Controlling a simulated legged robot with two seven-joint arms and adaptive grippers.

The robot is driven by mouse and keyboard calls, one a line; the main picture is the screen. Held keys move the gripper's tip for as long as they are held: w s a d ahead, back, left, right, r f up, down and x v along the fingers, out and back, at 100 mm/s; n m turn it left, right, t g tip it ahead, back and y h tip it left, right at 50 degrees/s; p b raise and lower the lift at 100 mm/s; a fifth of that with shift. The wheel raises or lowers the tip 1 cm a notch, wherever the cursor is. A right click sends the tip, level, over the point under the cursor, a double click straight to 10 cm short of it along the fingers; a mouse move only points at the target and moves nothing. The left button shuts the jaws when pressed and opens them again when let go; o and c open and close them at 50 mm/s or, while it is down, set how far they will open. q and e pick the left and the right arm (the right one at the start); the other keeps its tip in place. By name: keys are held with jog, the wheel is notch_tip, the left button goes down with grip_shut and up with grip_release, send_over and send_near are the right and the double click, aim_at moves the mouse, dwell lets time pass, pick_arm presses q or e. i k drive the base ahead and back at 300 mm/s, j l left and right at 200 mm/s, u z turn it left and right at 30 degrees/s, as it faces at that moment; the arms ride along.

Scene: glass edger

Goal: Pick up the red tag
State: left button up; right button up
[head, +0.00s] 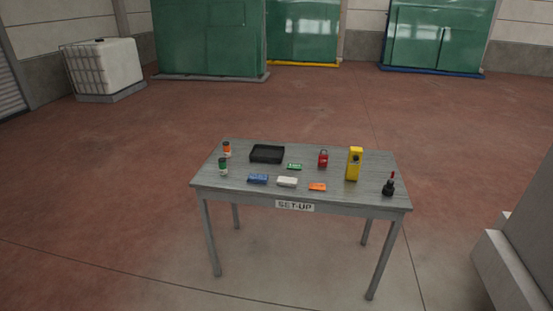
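A small upright red object (323,159), which looks like the tag or a padlock, stands towards the back right of the grey table (300,197). It is too small to make out fully. It stands apart from the yellow device (353,165) to its right. A flat orange piece (317,187) lies nearer the front edge. Neither of my grippers is in view.
The table also holds a black tray (267,153), a green piece (295,166), a blue pack (258,179), a white block (287,182), two small bottles (223,167) at left and a dark bottle (388,187) at right.

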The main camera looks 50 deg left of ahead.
aim_at(323, 159)
jog(key=u, duration=1.4)
jog(key=i, duration=0.15)
jog(key=j+u, duration=0.05)
